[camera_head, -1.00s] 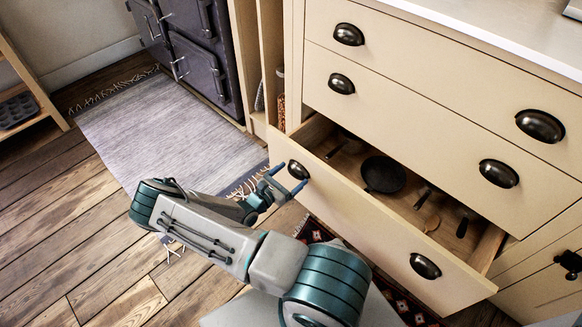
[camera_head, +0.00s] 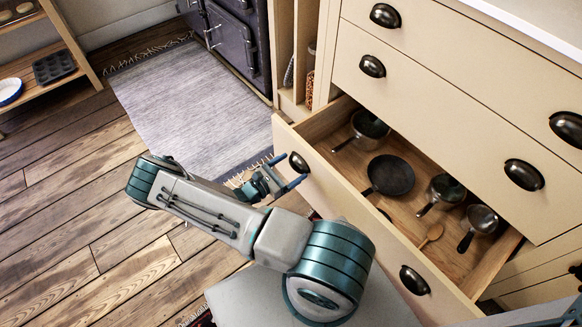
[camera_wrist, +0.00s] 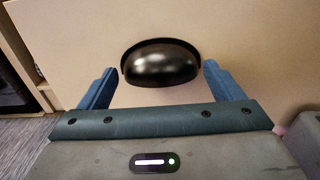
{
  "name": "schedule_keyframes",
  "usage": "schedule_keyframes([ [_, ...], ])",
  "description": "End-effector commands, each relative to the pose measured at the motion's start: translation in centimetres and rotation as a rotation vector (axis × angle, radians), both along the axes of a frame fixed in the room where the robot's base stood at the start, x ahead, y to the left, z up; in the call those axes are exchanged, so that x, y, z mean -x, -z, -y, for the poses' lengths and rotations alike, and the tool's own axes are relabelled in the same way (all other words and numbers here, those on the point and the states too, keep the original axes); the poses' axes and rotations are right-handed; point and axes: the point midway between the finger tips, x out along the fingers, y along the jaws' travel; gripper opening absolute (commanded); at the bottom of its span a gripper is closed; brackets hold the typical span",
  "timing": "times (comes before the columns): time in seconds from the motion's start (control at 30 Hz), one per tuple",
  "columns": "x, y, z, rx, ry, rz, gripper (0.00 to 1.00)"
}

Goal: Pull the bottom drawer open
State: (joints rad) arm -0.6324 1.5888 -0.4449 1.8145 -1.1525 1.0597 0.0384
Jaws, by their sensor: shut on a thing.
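The cream bottom drawer (camera_head: 350,217) stands well open, with its wooden inside showing. Its front has two dark cup handles, a left handle (camera_head: 298,162) and a right handle (camera_head: 414,280). My gripper (camera_head: 291,176) is at the left handle, its blue fingers on either side of it. In the wrist view the left handle (camera_wrist: 162,66) lies between the fingers, and my gripper is shut on it. The exact finger contact is partly hidden.
Two shut drawers are above. A grey rug (camera_head: 200,105) and bare wooden floor (camera_head: 70,190) lie to the left. A dark stove (camera_head: 235,42) stands behind.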

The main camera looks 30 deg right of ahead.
Motion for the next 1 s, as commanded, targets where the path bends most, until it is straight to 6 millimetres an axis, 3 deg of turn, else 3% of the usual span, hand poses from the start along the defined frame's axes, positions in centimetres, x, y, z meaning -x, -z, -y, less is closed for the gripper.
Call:
schedule_keyframes([
  [0.07, -0.2, 0.0, -0.1, -0.003, -0.004, 0.006, 0.46],
  [0.1, -0.2, 0.0, -0.1, -0.003, -0.004, 0.006, 0.95],
  [0.13, -0.2, 0.0, -0.1, -0.003, -0.004, 0.006, 1.0],
  [0.47, 0.0, 0.0, -0.8, -0.002, -0.003, 0.004, 1.0],
  [1.0, 1.6, -0.1, -11.6, -0.003, -0.006, 0.005, 1.0],
])
